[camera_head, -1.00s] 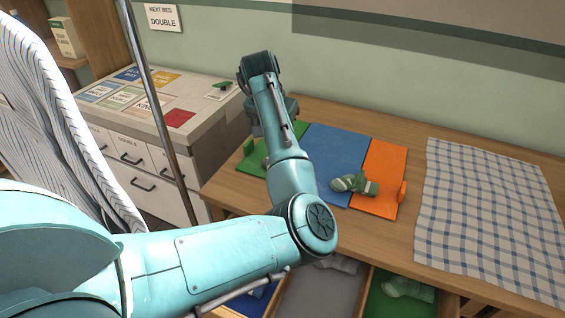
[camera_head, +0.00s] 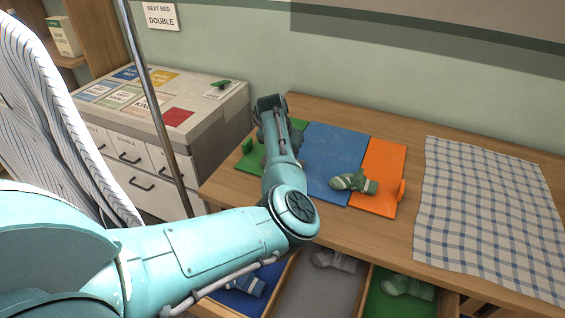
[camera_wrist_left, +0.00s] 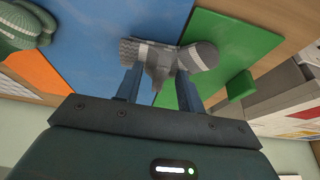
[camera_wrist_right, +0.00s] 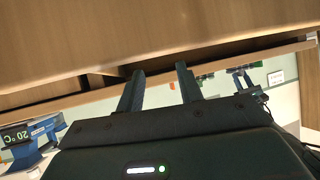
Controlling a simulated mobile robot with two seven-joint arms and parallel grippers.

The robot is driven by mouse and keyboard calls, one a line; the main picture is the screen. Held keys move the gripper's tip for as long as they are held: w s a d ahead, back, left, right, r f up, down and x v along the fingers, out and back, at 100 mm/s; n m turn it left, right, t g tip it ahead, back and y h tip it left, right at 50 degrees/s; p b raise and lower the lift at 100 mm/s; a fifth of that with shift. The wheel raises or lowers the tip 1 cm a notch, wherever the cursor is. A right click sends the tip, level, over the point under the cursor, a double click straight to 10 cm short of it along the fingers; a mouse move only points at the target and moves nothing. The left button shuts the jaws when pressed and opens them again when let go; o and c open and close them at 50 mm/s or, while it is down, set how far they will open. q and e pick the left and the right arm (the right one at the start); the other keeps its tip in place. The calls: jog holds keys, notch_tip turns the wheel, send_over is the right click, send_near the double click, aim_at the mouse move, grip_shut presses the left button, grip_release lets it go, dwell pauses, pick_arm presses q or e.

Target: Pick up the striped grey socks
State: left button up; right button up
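The striped grey socks (camera_wrist_left: 162,60) lie in the left wrist view across the border of the blue mat (camera_wrist_left: 90,30) and the green mat (camera_wrist_left: 243,42), with pale bands across the grey. My left gripper (camera_wrist_left: 159,78) is just over them with its fingers apart; part of the socks shows between the fingers. I cannot tell whether the fingers touch them. In the head view my left arm hides these socks. My right gripper (camera_wrist_right: 159,76) is open and empty beside wooden furniture in the right wrist view.
Striped green socks (camera_head: 353,182) lie across the blue and orange (camera_head: 378,160) mats. A checked cloth (camera_head: 490,215) covers the table's right. Open compartments below hold blue (camera_head: 248,284), grey (camera_head: 333,261) and green (camera_head: 408,287) socks. A metal pole (camera_head: 160,110) stands left of the table.

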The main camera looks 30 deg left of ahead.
pick_arm(q)
grip_shut()
dwell(0.3)
jog(key=shift+r, duration=0.1)
